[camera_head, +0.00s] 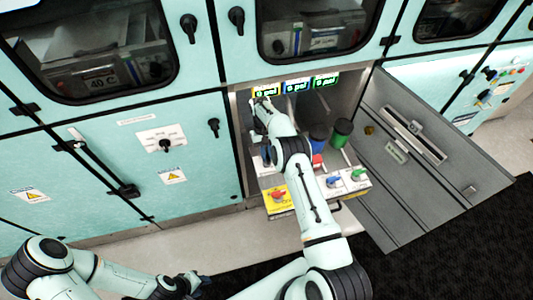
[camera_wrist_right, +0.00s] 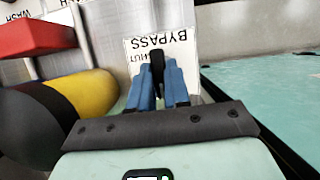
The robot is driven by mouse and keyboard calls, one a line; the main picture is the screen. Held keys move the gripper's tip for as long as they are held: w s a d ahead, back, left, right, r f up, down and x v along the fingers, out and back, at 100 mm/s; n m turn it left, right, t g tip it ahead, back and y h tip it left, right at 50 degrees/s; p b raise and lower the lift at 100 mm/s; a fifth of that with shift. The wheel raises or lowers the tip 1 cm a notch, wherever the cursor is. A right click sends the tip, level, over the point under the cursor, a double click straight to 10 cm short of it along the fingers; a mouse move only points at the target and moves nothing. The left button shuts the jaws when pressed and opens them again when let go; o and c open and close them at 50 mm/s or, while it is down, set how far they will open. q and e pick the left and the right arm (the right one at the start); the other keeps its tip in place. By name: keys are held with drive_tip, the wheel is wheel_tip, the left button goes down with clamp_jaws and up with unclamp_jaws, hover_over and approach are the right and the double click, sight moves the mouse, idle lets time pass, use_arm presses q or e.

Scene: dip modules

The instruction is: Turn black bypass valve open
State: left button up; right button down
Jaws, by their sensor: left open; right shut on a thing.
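The black bypass valve handle (camera_wrist_right: 157,62) stands upright between the two blue fingers of my right gripper (camera_wrist_right: 161,88) in the right wrist view. The gripper is shut on it. A white label reading BYPASS (camera_wrist_right: 172,47), upside down here, is directly behind the handle. In the head view my right gripper (camera_head: 263,104) reaches into the open cabinet, below the pressure displays, and the handle is too small to make out there. My left gripper (camera_head: 190,283) is open and empty near the bottom edge, low in front of the cabinets.
The right wrist view shows a yellow-and-black cylinder (camera_wrist_right: 78,93) and a red part (camera_wrist_right: 38,38) left of the fingers. In the head view, blue (camera_head: 319,138) and green-topped (camera_head: 342,131) canisters stand right of my right arm. A grey cabinet door (camera_head: 400,215) hangs open at right.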

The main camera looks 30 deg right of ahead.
drive_tip(key=shift+s+f, duration=0.15)
drive_tip(key=shift+f, duration=0.1)
drive_tip(key=c, duration=1.3)
unclamp_jaws()
drive_tip(key=shift+o, duration=1.1)
drive_tip(key=shift+r, duration=0.1)
